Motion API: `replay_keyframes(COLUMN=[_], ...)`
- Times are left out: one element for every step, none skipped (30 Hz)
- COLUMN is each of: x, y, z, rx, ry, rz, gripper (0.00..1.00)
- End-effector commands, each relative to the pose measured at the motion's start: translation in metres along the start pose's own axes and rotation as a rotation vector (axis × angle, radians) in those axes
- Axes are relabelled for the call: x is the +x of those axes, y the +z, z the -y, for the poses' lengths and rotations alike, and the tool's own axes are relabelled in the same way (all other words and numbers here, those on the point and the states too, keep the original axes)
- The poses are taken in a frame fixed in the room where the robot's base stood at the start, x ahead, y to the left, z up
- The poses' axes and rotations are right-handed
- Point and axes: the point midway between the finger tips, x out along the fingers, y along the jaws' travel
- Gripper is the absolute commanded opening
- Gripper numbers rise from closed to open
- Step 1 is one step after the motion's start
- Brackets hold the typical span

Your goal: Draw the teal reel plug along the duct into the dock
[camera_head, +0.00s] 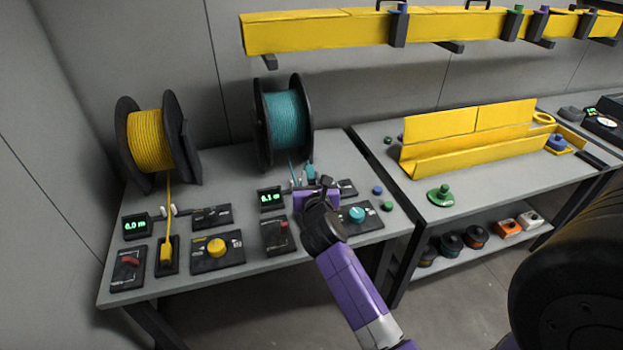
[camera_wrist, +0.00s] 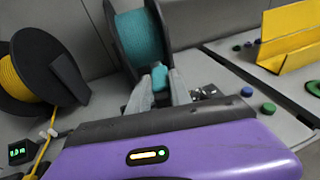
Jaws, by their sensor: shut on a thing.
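The teal reel (camera_head: 286,118) stands at the back of the left table, with its cable running down its front. The teal plug (camera_head: 310,172) is at my gripper (camera_head: 304,182). In the wrist view the teal plug (camera_wrist: 159,77) sits between the fingertips of my gripper (camera_wrist: 160,88), which is shut on it, in front of the teal reel (camera_wrist: 137,38). The yellow duct (camera_head: 470,140) lies on the right table, its near end open. The dock (camera_head: 562,145), a yellow-edged holder with a blue knob, is at the duct's far right end.
A yellow reel (camera_head: 150,140) with its cable stands at left. A meter reading about 0.1 m (camera_head: 270,199) and a teal dial (camera_head: 356,214) flank my gripper. A gap separates the two tables.

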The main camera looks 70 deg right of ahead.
Motion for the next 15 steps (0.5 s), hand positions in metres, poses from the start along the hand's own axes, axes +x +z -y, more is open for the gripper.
replay_keyframes(x=[0.000, 0.000, 0.000, 0.001, 0.001, 0.002, 0.003, 0.004, 0.005, 0.006, 0.007, 0.008, 0.009, 0.009, 0.011], y=[0.001, 0.000, -0.001, -0.003, -0.006, -0.011, -0.015, -0.020, -0.026, -0.030, -0.034, -0.039, -0.043, -0.047, -0.052], z=[0.000, 0.000, 0.000, 0.000, 0.000, 0.000, 0.000, 0.000, -0.001, -0.001, -0.001, 0.000, 0.000, 0.000, 0.000], rx=[0.000, 0.000, 0.000, 0.000, -0.001, -0.002, -0.002, -0.002, -0.001, -0.001, -0.001, -0.002, -0.002, -0.001, -0.001], ry=[0.000, 0.000, 0.000, 0.000, 0.000, 0.000, 0.000, 0.001, 0.001, 0.001, 0.001, 0.001, 0.000, 0.000, 0.001], rz=[0.001, 0.001, 0.001, 0.001, 0.001, 0.001, 0.000, 0.000, 0.000, 0.000, 0.000, 0.000, 0.000, 0.000, 0.000], gripper=[0.00, 0.00, 0.00, 0.00, 0.00, 0.00, 0.00, 0.00, 0.00, 0.00, 0.00, 0.00, 0.00, 0.00, 0.00])
